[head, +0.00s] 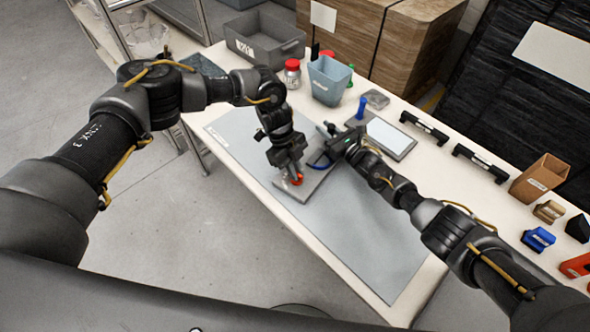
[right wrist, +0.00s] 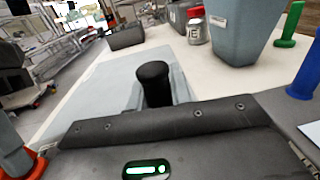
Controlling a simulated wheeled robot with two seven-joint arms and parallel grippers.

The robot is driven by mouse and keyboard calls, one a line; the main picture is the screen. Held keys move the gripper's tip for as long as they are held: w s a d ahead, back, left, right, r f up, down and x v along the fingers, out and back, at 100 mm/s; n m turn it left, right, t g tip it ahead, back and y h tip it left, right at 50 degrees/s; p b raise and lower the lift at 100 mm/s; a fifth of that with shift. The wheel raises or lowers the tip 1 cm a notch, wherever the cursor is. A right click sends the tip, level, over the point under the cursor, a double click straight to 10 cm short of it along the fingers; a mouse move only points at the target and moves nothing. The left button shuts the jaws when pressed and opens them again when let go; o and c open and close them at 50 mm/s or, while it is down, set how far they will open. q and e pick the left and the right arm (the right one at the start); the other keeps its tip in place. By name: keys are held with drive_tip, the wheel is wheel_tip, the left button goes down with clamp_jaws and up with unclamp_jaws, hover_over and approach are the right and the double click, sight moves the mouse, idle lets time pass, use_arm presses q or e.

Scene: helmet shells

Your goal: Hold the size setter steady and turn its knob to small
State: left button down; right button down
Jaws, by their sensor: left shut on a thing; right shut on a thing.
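The size setter (head: 287,190) is a flat grey plate on the grey mat, with a red-orange knob (head: 298,180) at its near end. My left gripper (head: 293,176) points down and is shut on the knob. The orange rim of the knob (right wrist: 37,168) also shows at the lower left of the right wrist view. My right gripper (head: 330,131) is at the far side of the setter, shut on an upright black post (right wrist: 153,84). The post's foot is hidden by the gripper. The knob's pointer and size marks cannot be read.
A grey bin (head: 265,45), a red-capped jar (head: 292,74) and a blue-grey cup (head: 328,80) stand behind. A tablet-like panel (head: 390,138) and black handles (head: 424,128) lie to the right. The near part of the mat (head: 385,250) is clear.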

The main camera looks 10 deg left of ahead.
use_arm(q)
drive_tip(key=m, duration=0.2)
drive_tip(key=m+g+y, duration=0.1)
drive_tip(key=m, duration=0.2)
drive_tip(key=shift+w+d+m+y, duration=0.1)
drive_tip(key=shift+d+m+y, duration=0.05)
drive_tip(key=shift+m+y, duration=0.15)
drive_tip(key=m, duration=0.2)
drive_tip(key=m+g+y, duration=0.1)
drive_tip(key=m, duration=0.1)
drive_tip(key=shift+d+m+y, duration=0.1)
drive_tip(key=shift+m+y, duration=0.2)
drive_tip(key=shift+m, duration=0.1)
drive_tip(key=c, duration=1.5)
unclamp_jaws()
drive_tip(key=v, duration=0.7)
drive_tip(key=shift+w+r, duration=0.15)
drive_tip(key=shift+r, duration=0.05)
